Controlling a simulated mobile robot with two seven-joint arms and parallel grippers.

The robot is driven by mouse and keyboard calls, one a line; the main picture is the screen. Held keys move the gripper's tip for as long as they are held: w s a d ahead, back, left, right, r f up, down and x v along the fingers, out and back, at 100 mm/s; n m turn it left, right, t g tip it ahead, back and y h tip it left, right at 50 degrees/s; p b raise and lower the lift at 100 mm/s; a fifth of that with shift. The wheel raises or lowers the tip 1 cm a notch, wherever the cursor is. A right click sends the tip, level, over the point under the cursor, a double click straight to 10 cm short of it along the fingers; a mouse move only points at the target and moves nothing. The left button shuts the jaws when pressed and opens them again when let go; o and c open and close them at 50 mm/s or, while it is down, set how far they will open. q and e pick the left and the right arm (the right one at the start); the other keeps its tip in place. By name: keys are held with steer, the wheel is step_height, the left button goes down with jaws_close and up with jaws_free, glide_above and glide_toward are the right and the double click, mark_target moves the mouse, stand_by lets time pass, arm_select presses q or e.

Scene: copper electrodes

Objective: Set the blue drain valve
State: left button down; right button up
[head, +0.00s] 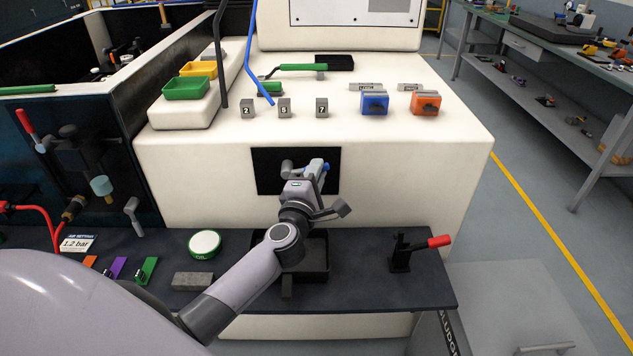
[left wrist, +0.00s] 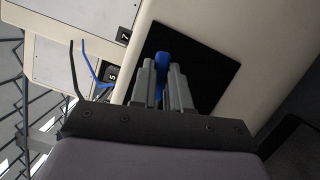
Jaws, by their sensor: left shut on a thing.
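The blue drain valve handle (left wrist: 163,59) shows in the left wrist view between the fingers of my left gripper (left wrist: 163,88), in front of a black square panel (left wrist: 205,63). In the head view, my left gripper (head: 312,168) is at this black panel (head: 267,172) on the front of the white cabinet. The gripper is shut on the handle. The fingers hide most of the valve, so its exact setting cannot be told. My right gripper is not in view.
Below the panel is a dark shelf (head: 380,285) with a black tray (head: 315,262), a red-handled lever (head: 420,250) and a round green-and-white tin (head: 204,244). Blue (head: 374,104) and orange (head: 425,103) blocks sit on the white cabinet top.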

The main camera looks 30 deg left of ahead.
arm_select(q)
steer(key=shift+f+m+g, duration=0.3)
steer(key=shift+f+m, duration=0.35)
steer(key=shift+m, duration=0.35)
steer(key=c, duration=1.1)
jaws_free()
steer(key=shift+d, duration=0.1)
steer(key=s+d, duration=0.2)
steer(key=s, duration=0.1)
steer(key=s+d, duration=0.1)
steer(key=s, duration=0.1)
steer(key=shift+s+d, duration=0.1)
steer(key=v, duration=0.7)
